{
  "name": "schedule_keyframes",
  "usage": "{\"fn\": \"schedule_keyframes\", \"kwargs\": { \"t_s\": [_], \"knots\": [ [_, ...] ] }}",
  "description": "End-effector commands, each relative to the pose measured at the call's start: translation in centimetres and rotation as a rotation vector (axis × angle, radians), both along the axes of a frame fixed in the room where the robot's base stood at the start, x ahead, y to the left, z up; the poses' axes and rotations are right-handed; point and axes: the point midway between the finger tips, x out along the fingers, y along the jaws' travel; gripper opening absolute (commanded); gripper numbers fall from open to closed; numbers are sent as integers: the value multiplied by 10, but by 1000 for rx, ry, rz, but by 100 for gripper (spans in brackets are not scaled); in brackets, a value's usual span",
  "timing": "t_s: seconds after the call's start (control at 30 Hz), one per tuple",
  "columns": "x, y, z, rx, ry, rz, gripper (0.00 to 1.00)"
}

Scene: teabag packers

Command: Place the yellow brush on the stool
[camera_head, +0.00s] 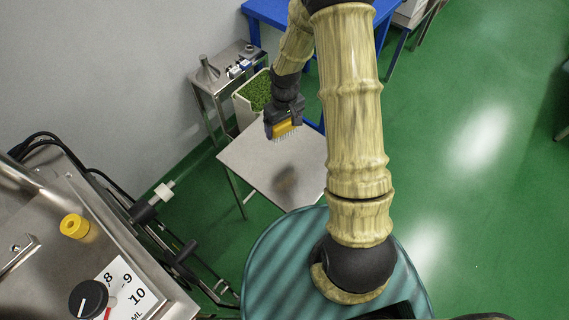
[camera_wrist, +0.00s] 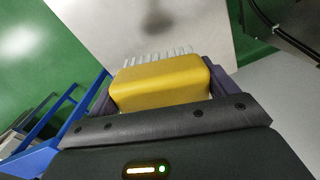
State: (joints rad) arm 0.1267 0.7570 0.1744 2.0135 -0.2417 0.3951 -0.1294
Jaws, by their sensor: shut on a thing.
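The yellow brush (camera_wrist: 160,86) has a yellow block body and pale bristles and sits between the fingers of my gripper (camera_wrist: 158,90) in the wrist view. The gripper is shut on it. In the head view my gripper (camera_head: 284,124) holds the brush (camera_head: 284,128) with its bristles pointing down. It is above the back part of the stool (camera_head: 255,165), a square grey metal top on thin legs. A dark shadow lies on the stool top, which is otherwise bare. The stool top also shows in the wrist view (camera_wrist: 110,30), beyond the bristles.
A white bin of green material (camera_head: 258,92) stands behind the stool. A small metal table (camera_head: 222,78) with a funnel is at the back left, and a blue table (camera_head: 270,12) is behind. A steel machine (camera_head: 60,190) with a dial fills the left. Green floor is open at right.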

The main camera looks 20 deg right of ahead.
Motion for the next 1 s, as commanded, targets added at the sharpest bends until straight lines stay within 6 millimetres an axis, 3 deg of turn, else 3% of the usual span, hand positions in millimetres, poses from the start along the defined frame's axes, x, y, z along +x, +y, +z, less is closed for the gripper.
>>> {"fn": "schedule_keyframes", "kwargs": {
  "t_s": [0.03, 0.3, 0.87, 1.0],
  "knots": [
    [1, -1, -14, 0, -5, 28, 64],
    [-1, -2, -31, -14, -11, 187, 64],
    [-3, -4, -29, -26, -9, 275, 64],
    [-4, -4, -39, -27, -6, 275, 64]
  ]
}}
